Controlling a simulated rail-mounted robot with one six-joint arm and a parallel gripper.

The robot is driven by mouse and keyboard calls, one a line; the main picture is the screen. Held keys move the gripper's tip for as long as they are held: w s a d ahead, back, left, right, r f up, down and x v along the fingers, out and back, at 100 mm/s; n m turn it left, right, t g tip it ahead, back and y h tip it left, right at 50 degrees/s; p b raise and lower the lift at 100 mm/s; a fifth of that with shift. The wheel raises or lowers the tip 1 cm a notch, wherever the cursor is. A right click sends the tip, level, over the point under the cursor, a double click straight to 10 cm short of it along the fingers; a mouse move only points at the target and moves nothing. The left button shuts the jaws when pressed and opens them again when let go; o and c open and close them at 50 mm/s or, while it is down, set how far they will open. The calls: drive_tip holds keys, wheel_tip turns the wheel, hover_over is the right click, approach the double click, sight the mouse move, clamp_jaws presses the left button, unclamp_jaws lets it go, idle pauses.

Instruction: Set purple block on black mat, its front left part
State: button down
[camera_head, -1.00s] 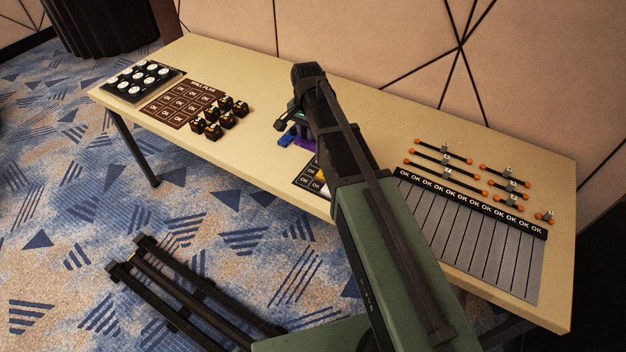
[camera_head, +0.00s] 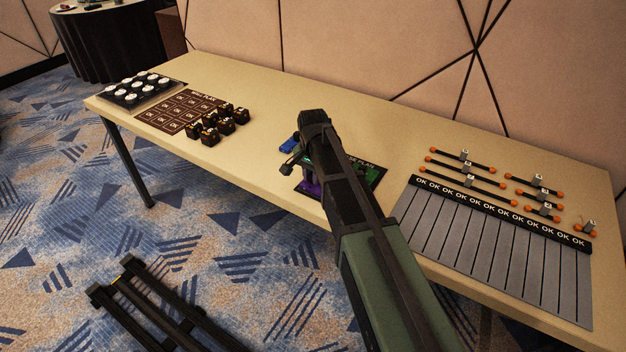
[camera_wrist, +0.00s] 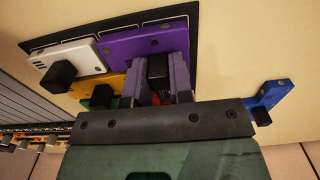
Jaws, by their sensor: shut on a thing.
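The purple block (camera_wrist: 140,46) is at the front left part of the black mat (camera_wrist: 194,22), with the mat's dark edge showing beside it in the wrist view. In the head view the purple block (camera_head: 309,187) shows below my gripper (camera_head: 309,176), partly hidden by the arm. My gripper (camera_wrist: 158,75) is shut on the block's black knob (camera_wrist: 158,66). I cannot tell whether the block touches the mat or is slightly above it. The far part of the mat (camera_head: 358,162) shows beyond the arm.
White (camera_wrist: 72,56), yellow (camera_wrist: 112,87) and green (camera_head: 372,174) blocks are on the mat. A blue block (camera_head: 289,145) lies off the mat, behind left. Dark cubes (camera_head: 217,124) stand farther left. A grey striped board (camera_head: 490,240) lies right, with orange-ended rods (camera_head: 465,171) behind it.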

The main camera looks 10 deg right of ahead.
drive_tip(key=shift+f, duration=0.1)
drive_tip(key=c, duration=1.5)
unclamp_jaws()
drive_tip(key=shift+f, duration=0.1)
drive_tip(key=o, duration=0.5)
wheel_tip(320, 180, up, 13)
drive_tip(key=p, duration=1.2)
drive_tip(key=shift+s+r+n+p, duration=0.35)
drive_tip(key=shift+s+n, duration=1.2)
drive_tip(key=shift+s, duration=1.95)
drive_tip(key=shift+s+r+n+p, duration=0.35)
drive_tip(key=shift+s+n, duration=1.15)
drive_tip(key=shift+s, duration=1.95)
drive_tip(key=shift+s+r+n+p, duration=0.2)
drive_tip(key=shift+s+n+p, duration=0.3)
drive_tip(key=shift+s+n, duration=2.05)
